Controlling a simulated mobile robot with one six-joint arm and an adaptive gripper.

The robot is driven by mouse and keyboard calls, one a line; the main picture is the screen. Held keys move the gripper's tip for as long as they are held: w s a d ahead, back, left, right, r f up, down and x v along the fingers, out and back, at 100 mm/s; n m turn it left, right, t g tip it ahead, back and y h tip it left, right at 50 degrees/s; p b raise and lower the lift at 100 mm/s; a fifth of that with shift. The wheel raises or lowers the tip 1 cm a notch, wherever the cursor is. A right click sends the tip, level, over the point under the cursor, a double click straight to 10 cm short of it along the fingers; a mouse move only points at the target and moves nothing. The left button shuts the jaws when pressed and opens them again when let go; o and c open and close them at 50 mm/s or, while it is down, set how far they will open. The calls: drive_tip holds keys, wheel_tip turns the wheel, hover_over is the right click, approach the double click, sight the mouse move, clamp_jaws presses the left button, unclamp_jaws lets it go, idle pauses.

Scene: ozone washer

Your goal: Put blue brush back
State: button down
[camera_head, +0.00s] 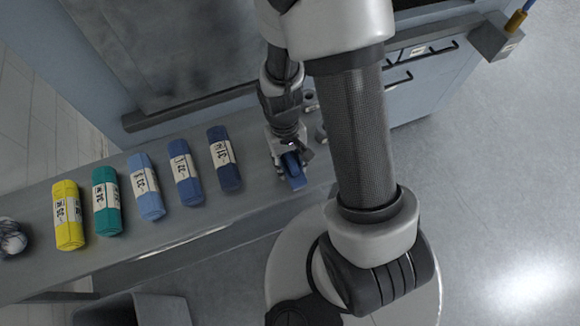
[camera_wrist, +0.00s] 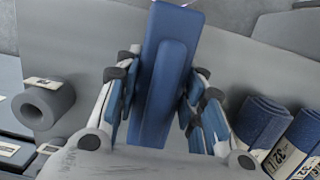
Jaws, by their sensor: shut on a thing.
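The blue brush (camera_wrist: 168,75) is between the fingers of my gripper (camera_wrist: 160,95) in the wrist view, with its broad blue face toward the camera. In the head view, my gripper (camera_head: 284,150) is shut on the brush (camera_head: 293,168) over the grey bench, right of the dark blue roll. My arm covers part of that area, and I cannot tell whether the brush touches the bench. A small grey box holder (camera_head: 494,40) is on the cabinet's right corner at the upper right. A yellow and blue handle (camera_head: 516,20) sticks up from it.
Several cloth rolls, including a yellow roll (camera_head: 68,215) and a dark blue roll (camera_head: 224,160), lie in a row on the bench (camera_head: 190,215). A grey roll (camera_wrist: 45,105) shows in the wrist view. A bin (camera_head: 130,310) stands below. The floor at right is clear.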

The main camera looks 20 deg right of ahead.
drive_tip(key=shift+f, duration=1.35)
drive_tip(key=shift+f+b, duration=0.15)
drive_tip(key=shift+b, duration=0.25)
drive_tip(key=c, duration=1.1)
unclamp_jaws()
drive_tip(key=shift+o, duration=0.2)
